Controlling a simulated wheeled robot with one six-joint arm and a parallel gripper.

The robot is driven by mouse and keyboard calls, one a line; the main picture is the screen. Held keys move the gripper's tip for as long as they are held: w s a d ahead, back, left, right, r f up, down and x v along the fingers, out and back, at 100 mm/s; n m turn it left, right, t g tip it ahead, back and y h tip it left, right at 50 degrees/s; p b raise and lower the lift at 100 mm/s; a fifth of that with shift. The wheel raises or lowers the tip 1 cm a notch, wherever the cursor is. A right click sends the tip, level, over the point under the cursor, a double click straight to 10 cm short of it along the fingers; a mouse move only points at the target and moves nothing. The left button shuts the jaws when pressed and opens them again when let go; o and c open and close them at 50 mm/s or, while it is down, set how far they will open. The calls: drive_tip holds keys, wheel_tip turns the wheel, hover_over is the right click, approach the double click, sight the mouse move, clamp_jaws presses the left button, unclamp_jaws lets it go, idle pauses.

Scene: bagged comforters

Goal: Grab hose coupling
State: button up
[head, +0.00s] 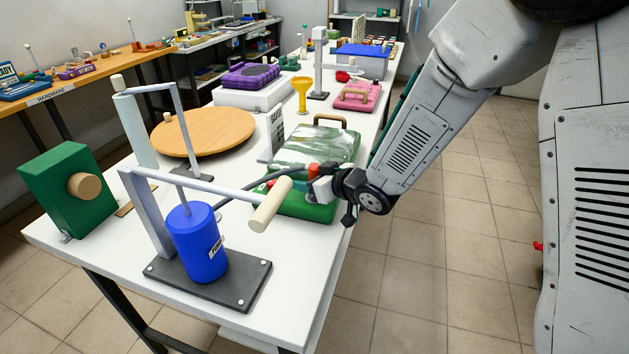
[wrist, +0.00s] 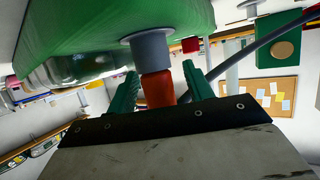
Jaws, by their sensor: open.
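The hose coupling (wrist: 157,88) is an orange-red cylinder below a grey collar (wrist: 151,50) in the wrist view. The collar meets the underside of a large green rounded body in that picture. My gripper (wrist: 160,84) is open, with one green finger on each side of the coupling. I cannot tell whether either finger touches it. In the head view, an orange-red part (head: 313,170) shows at my gripper (head: 310,187), beside the green case. The fingertips are partly hidden there.
A dark hose (head: 240,196) curves across the table near my gripper. A blue cylinder on a black-based press (head: 197,245) stands in front, its wooden handle (head: 270,205) close to my gripper. A green case with a clear bag (head: 316,147) lies behind. Floor to the right is clear.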

clamp_jaws()
